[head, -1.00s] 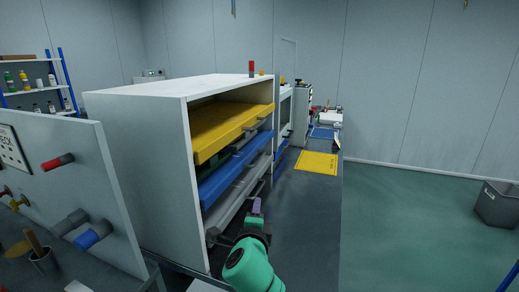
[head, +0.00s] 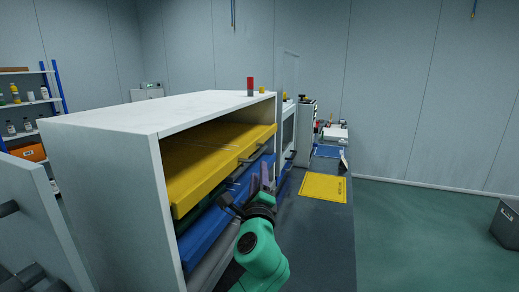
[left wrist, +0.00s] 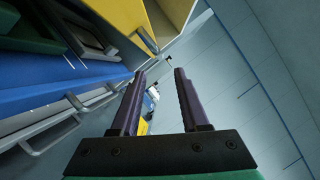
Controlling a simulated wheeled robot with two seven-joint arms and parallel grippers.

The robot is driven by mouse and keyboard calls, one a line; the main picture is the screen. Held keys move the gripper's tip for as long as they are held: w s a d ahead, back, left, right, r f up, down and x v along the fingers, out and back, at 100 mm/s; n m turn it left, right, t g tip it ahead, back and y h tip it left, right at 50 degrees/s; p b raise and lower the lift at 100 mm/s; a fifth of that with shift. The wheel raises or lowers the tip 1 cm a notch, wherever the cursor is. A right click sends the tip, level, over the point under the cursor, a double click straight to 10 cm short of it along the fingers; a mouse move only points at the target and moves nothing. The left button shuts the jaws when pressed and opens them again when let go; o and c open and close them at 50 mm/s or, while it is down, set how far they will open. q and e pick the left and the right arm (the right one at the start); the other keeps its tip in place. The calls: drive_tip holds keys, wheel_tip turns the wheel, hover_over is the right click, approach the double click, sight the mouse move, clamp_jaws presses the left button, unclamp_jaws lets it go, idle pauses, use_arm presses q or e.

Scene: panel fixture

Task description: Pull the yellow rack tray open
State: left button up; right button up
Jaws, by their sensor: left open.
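The yellow rack tray (head: 205,160) is the top tray in the white rack (head: 100,190), with a bar handle (head: 257,149) on its front. It also shows at the upper left of the left wrist view (left wrist: 115,14), with its handle (left wrist: 147,38). My left gripper (head: 262,176) is open, with purple fingers, in front of the rack and below the yellow tray's handle. In the left wrist view the gap between the fingertips (left wrist: 159,74) looks empty, and the handle lies beyond and left of it. My right gripper is not in view.
A blue tray (head: 208,232) and a grey tray (head: 212,265) sit below the yellow one. A yellow mat (head: 323,188) lies on the dark bench (head: 320,235). The bench right of my gripper is clear. A grey bin (head: 507,222) stands on the floor.

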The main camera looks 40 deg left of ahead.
sight(260, 151)
use_arm(q)
drive_tip(key=p+x, duration=0.2)
drive_tip(key=x, duration=0.8)
drive_tip(key=shift+w+a+f, duration=0.1)
drive_tip(key=shift+w+a, duration=0.15)
drive_tip(key=shift+w, duration=0.05)
drive_tip(key=shift+w+a, duration=0.1)
drive_tip(key=shift+w, duration=0.05)
clamp_jaws()
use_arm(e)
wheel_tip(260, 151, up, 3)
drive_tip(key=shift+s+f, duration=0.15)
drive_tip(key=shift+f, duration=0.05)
use_arm(q)
drive_tip(key=shift+f, duration=0.1)
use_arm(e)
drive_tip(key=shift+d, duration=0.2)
